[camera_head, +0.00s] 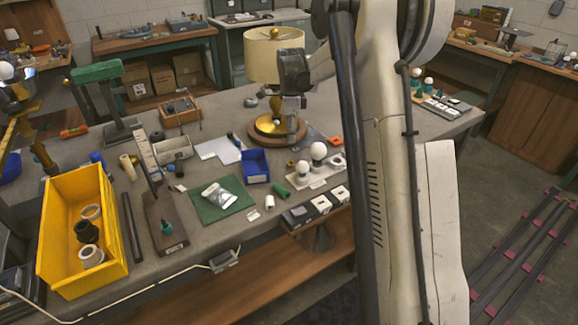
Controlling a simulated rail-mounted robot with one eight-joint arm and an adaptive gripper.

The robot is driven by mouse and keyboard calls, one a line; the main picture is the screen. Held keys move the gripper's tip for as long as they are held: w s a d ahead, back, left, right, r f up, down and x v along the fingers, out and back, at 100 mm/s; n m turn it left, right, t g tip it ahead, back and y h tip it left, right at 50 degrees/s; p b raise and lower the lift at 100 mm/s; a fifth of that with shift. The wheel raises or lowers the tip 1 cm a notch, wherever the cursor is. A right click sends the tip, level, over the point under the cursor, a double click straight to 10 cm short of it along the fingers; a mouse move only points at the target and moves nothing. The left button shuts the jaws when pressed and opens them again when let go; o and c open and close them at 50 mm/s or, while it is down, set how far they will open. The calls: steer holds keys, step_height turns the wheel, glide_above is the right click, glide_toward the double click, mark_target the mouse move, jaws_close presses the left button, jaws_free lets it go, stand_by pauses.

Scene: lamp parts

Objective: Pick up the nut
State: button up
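I cannot pick out the nut for certain; several parts on the workbench (215,255) are too small to tell. A lamp with a cream shade (268,60) stands toward the back of the bench, on a round gold and wood base (262,128). My gripper (291,128) hangs pointing down in front of the lamp's right side, overlapping the shade and base in the picture. Its fingertips are dark and small, so I cannot tell whether they are open or hold anything. A small gold piece (291,164) lies below the gripper in the picture.
A yellow bin (58,235) with round parts stands at the left. A blue tray (255,166), a green mat (235,205) and white bulbs (318,151) are at the middle. A green-topped stand (97,72) rises at the back left.

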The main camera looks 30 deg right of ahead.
mark_target(291, 161)
step_height(291, 161, down, 12)
steer(key=shift+w+d+f, duration=0.1)
stand_by(0.5)
steer(key=shift+c, duration=0.4)
steer(key=c, duration=0.6)
steer(key=shift+c, duration=0.2)
